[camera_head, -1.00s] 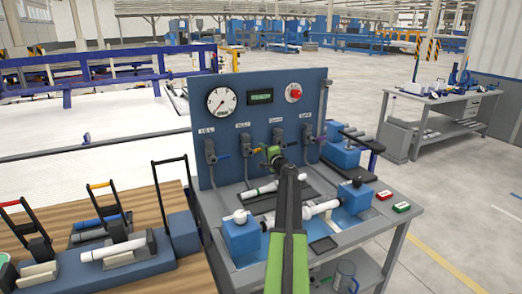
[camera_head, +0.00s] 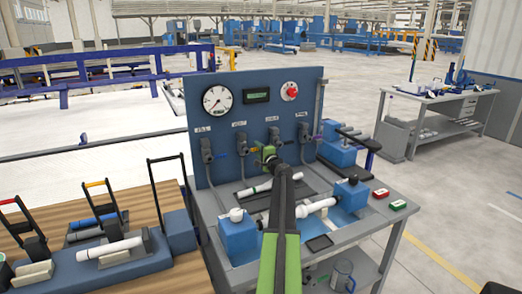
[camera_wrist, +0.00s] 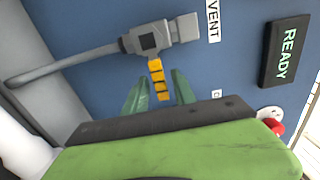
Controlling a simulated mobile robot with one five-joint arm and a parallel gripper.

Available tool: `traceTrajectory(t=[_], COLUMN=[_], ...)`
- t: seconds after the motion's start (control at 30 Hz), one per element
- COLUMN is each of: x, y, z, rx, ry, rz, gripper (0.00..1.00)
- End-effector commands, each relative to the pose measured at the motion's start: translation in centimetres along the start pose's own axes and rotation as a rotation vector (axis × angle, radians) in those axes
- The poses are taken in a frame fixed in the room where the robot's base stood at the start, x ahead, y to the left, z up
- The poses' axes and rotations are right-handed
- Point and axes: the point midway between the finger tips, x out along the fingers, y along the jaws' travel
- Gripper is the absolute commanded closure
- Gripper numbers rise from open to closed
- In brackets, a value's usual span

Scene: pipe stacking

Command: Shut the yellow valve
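The yellow valve handle (camera_wrist: 159,80) sticks out from a dark grey valve body (camera_wrist: 148,40) on the blue panel, under the VENT label. The handle points sideways, to the right along the panel and across the pipe line. In the head view that valve (camera_head: 241,142) is second from the left, its handle (camera_head: 256,149) partly hidden by my gripper. My gripper (camera_wrist: 159,92) is open, its two green fingertips on either side of the handle's outer end, with visible gaps. It also shows in front of the panel in the head view (camera_head: 267,156).
Other valves stand on the panel (camera_head: 312,90), one with a blue handle (camera_head: 221,155) to the left. A gauge (camera_head: 217,100), a READY display (camera_wrist: 286,50) and a red button (camera_head: 289,91) are above. White pipes lie on the bench (camera_head: 375,222) below.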

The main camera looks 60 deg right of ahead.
Motion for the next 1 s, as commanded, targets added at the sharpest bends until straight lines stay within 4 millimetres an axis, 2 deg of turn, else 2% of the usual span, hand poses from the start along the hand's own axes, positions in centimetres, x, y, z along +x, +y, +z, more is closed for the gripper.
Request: traceTrajectory(t=[0.37, 0.47, 0.8, 1.0], x=[-0.8, -2.5, -12.1, -16.3], y=[0.0, 0.0, 0.0, 0.0], z=[-0.3, -0.3, -0.1, -0.3], rx=[-0.002, -0.002, -0.001, -0.001], ry=[0.007, 0.009, 0.008, 0.007], rz=[0.0, 0.0, 0.0, 0.0], gripper=[0.65, 0.65, 0.65, 0.65])
